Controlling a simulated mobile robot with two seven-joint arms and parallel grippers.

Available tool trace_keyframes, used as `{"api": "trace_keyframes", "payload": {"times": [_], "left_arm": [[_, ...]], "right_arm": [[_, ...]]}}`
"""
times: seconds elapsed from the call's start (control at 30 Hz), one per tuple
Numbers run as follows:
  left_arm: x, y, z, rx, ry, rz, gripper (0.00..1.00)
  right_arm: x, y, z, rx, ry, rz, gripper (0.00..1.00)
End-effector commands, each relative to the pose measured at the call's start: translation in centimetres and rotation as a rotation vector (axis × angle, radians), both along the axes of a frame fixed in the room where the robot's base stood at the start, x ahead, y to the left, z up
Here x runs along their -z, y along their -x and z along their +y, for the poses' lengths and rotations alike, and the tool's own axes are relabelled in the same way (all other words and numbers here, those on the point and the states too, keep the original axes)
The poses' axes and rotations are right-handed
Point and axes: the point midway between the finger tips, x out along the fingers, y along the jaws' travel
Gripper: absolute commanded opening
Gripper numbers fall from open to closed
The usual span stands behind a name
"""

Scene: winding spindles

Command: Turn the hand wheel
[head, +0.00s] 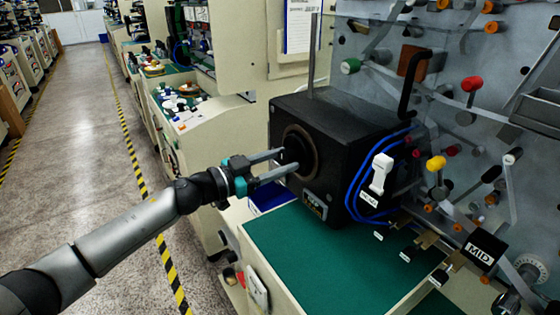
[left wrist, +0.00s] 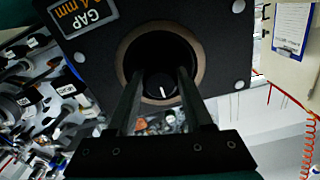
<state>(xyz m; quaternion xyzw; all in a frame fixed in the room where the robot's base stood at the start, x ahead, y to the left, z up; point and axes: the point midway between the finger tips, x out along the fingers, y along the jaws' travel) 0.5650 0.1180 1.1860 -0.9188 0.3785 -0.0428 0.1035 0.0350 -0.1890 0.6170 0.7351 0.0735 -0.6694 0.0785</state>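A black box (head: 345,125) stands on the green bench top. Its left face has a round recess with a bronze-brown ring (head: 316,160). In the left wrist view, the ring (left wrist: 199,50) surrounds a dark round knob (left wrist: 161,86) with a white mark pointing roughly up. I take this knob to be the hand wheel. My left gripper (head: 288,160) reaches the recess from the left, its two fingers apart. In the left wrist view, the fingers (left wrist: 162,75) lie on either side of the knob; whether they touch it is unclear. My right gripper is not in view.
The box carries a label (left wrist: 73,17) reading GAP. Blue cables (head: 362,180) and a white switch (head: 381,173) are on its right. A grey panel with coloured knobs and a graduated dial (head: 527,272) stand further right. The green bench top (head: 315,260) is clear in front.

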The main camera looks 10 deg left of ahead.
Motion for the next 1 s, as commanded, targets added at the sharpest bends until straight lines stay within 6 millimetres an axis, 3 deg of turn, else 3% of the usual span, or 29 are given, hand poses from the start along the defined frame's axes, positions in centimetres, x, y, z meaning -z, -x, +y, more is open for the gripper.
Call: {"api": "trace_keyframes", "payload": {"times": [0.03,0.43,1.0], "left_arm": [[0.01,0.01,0.02,0.0,0.0,0.0,0.44],[0.02,0.02,0.02,0.0,-0.001,0.001,0.0],[-0.06,-0.03,0.1,0.0,-0.121,-0.117,0.0]], "right_arm": [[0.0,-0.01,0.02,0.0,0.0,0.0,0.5],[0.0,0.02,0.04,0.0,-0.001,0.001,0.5],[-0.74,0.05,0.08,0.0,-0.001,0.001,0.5]]}}
